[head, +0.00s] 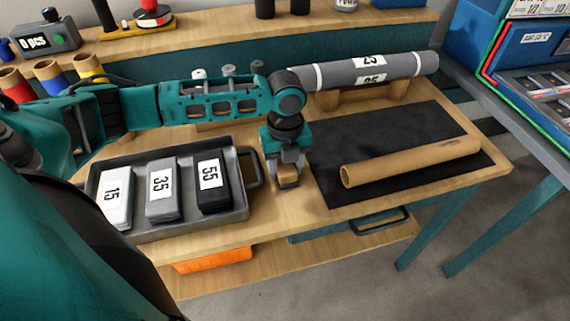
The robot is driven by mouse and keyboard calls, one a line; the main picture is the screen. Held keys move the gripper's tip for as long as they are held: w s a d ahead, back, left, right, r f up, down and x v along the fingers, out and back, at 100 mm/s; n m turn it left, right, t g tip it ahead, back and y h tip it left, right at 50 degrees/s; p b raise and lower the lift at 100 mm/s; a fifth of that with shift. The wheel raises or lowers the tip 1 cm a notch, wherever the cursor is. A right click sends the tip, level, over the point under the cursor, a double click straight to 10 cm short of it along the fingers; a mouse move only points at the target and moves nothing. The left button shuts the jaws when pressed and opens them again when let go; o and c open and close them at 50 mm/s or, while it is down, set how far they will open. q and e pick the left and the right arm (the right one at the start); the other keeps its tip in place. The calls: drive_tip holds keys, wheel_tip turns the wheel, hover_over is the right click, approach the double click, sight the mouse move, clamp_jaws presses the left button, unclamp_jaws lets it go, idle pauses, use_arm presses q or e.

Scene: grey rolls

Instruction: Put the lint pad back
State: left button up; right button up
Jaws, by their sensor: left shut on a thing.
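My left gripper (287,166) points down over the table between the grey tray and the dark mat. It is shut on a small brown block (288,180), which looks like the lint pad. The fingers hide the block's upper part. I cannot tell whether its underside touches the table. My right gripper is not in view.
A grey tray (240,214) with blocks marked 15, 35 and 55 stands left of the gripper. A cardboard tube (410,162) lies on the dark mat (330,130). A grey roll (375,70) rests on wooden supports behind. Bare tabletop (285,218) shows in front.

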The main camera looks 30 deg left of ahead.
use_arm(q)
drive_tip(key=o, duration=1.1)
drive_tip(key=shift+f, duration=0.1)
wheel_tip(320, 180, up, 12)
drive_tip(key=p, duration=0.1)
drive_tip(key=shift+r+p, duration=0.2)
drive_tip(key=shift+p, duration=0.1)
